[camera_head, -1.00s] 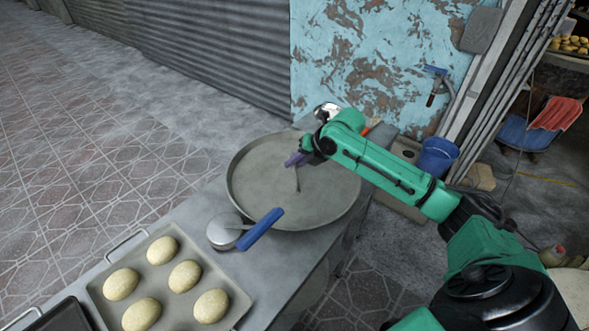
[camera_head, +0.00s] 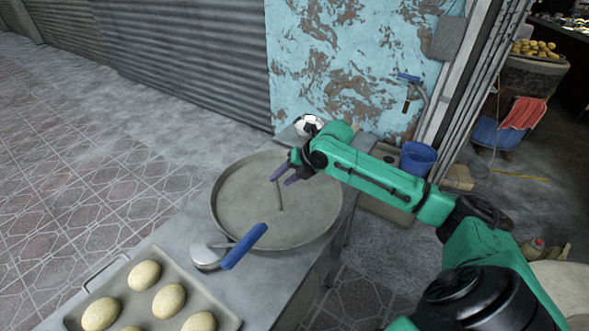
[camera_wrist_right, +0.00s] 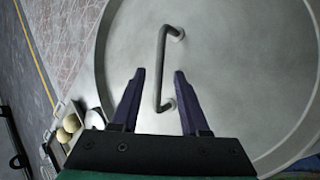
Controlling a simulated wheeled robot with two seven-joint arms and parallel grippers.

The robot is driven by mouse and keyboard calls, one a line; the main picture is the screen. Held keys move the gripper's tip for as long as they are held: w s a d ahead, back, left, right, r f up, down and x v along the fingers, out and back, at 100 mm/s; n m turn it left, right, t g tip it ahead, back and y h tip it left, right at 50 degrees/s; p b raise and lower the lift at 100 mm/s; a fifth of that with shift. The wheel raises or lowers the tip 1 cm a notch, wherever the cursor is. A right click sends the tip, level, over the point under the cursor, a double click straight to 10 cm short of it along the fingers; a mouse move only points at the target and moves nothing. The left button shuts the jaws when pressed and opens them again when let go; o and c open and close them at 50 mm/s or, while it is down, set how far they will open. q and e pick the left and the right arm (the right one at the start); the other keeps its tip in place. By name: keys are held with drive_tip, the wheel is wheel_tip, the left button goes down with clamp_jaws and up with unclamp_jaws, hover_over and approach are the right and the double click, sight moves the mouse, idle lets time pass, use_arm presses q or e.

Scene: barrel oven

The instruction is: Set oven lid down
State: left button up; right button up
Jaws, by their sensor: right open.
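The oven lid (camera_head: 245,222) is a large round grey metal disc with a raised rim, lying flat on the grey metal table (camera_head: 185,262). Its thin bar handle (camera_head: 279,196) stands at its middle. In the right wrist view the lid (camera_wrist_right: 240,70) fills most of the picture, and its handle (camera_wrist_right: 162,65) shows ahead of and between the fingers. My right gripper (camera_head: 283,179) is open and empty just above the lid near the handle; the wrist view shows its two purple fingers (camera_wrist_right: 155,95) spread apart. My left gripper is not in view.
A tray (camera_head: 128,270) of pale dough balls sits at the table's near left. A blue bucket (camera_head: 417,159) stands behind my right arm. The tiled floor at left is clear.

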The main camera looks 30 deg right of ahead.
drive_tip(key=b+v, duration=0.1)
drive_tip(key=v, duration=0.7)
drive_tip(key=shift+r, duration=0.15)
drive_tip(key=shift+s+d, duration=0.1)
drive_tip(key=shift+s, duration=0.05)
